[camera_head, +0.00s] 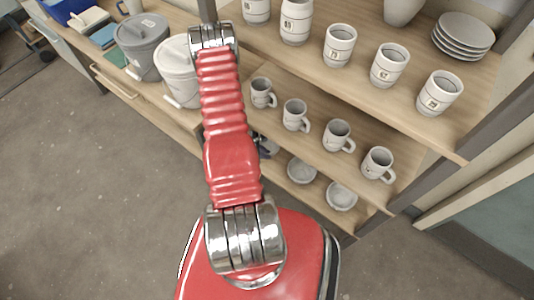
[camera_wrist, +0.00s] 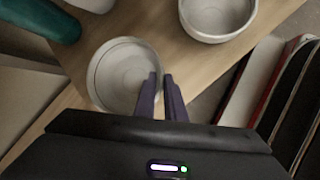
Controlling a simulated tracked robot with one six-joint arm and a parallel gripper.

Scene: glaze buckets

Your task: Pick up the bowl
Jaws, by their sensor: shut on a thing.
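In the wrist view, a pale grey round bowl (camera_wrist: 110,75) sits at the left of the fingers, over the wooden shelf. My gripper (camera_wrist: 160,77) is shut on its rim, with the two dark fingers close together at the bowl's right edge. A second pale bowl (camera_wrist: 218,22) stands apart from it, at the top. In the head view, two bowls (camera_head: 301,170) (camera_head: 341,195) show on the low shelf. My red arm hides most of the gripper there; only a dark part shows beside the arm. Whether the held bowl touches the shelf is not clear.
Several mugs (camera_head: 337,135) stand on the shelf above the bowls. Cups (camera_head: 390,65) and stacked plates (camera_head: 464,35) are on the top board. Lidded buckets (camera_head: 141,46) stand at the left. A green object (camera_wrist: 40,18) is near the held bowl. The floor (camera_head: 90,200) is clear.

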